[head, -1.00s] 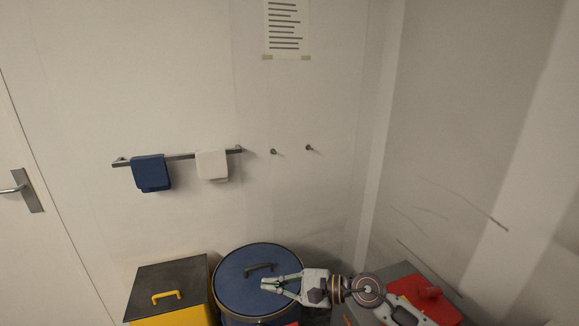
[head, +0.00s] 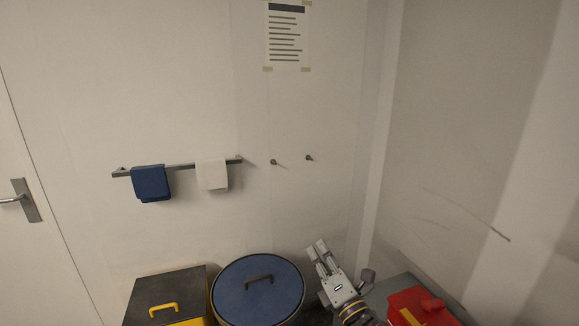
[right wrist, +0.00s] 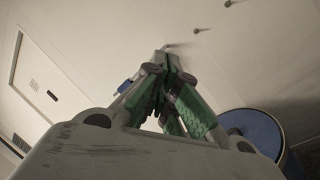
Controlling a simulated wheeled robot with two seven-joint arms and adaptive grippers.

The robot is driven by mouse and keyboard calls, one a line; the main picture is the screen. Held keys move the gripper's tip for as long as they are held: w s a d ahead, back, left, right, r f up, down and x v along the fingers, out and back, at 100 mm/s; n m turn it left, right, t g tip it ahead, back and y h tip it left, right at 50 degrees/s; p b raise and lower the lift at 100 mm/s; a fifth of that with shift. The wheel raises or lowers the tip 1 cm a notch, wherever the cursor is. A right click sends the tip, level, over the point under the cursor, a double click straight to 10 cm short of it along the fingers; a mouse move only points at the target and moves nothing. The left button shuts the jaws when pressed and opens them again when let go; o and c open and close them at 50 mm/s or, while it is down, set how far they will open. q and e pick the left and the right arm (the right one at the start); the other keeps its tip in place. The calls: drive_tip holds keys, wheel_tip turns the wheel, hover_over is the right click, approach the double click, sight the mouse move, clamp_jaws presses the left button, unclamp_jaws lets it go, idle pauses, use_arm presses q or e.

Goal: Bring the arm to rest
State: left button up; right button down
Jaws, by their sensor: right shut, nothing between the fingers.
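My right gripper (head: 318,250) is at the lower middle of the head view, just right of the round blue-lidded bin, pointing up toward the wall. It is empty. In the right wrist view its green-padded fingers (right wrist: 168,85) come together at the tips with nothing between them. The blue lid also shows at the lower right of the right wrist view (right wrist: 256,132). My left gripper is not in the head view.
A round bin with a blue lid (head: 240,296) stands by a yellow box with a dark lid (head: 182,287). A red object (head: 412,309) sits at the lower right. A rail (head: 180,167) holds a blue towel (head: 151,184) and a white towel (head: 212,175). Two pegs (head: 309,157) are bare.

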drive_tip(key=s+d+f+m+g+h, duration=0.3)
drive_tip(key=d+f+m+h, duration=0.25)
drive_tip(key=f+m, duration=0.3)
drive_tip(key=s+d+f+m+g+h, duration=0.35)
drive_tip(key=d+f+m, duration=0.35)
drive_tip(key=m, duration=0.3)
drive_tip(key=s+d+f+m+g, duration=0.1)
drive_tip(key=s+f+m+g, duration=0.4)
drive_tip(key=s, duration=0.4)
drive_tip(key=s+d+f+m+g, duration=0.1)
drive_tip(key=s+f+m+g, duration=0.25)
drive_tip(key=s+f, duration=0.4)
drive_tip(key=s+f+g, duration=0.1)
drive_tip(key=s+f, duration=0.1)
drive_tip(key=f, duration=1.4)
drive_tip(key=s+f+g, duration=0.1)
drive_tip(key=s+f, duration=0.2)
drive_tip(key=f, duration=1.3)
drive_tip(key=s+d+f, duration=0.2)
drive_tip(key=s+f, duration=0.8)
drive_tip(key=s, duration=0.1)
drive_tip(key=s+d+f+g, duration=0.1)
drive_tip(key=s+d+f, duration=0.1)
drive_tip(key=s+f, duration=0.8)
drive_tip(key=shift+s+d+n, duration=0.2)
drive_tip(key=shift+s+n, duration=0.1)
drive_tip(key=shift+s, duration=0.1)
drive_tip(key=shift+r, duration=0.1)
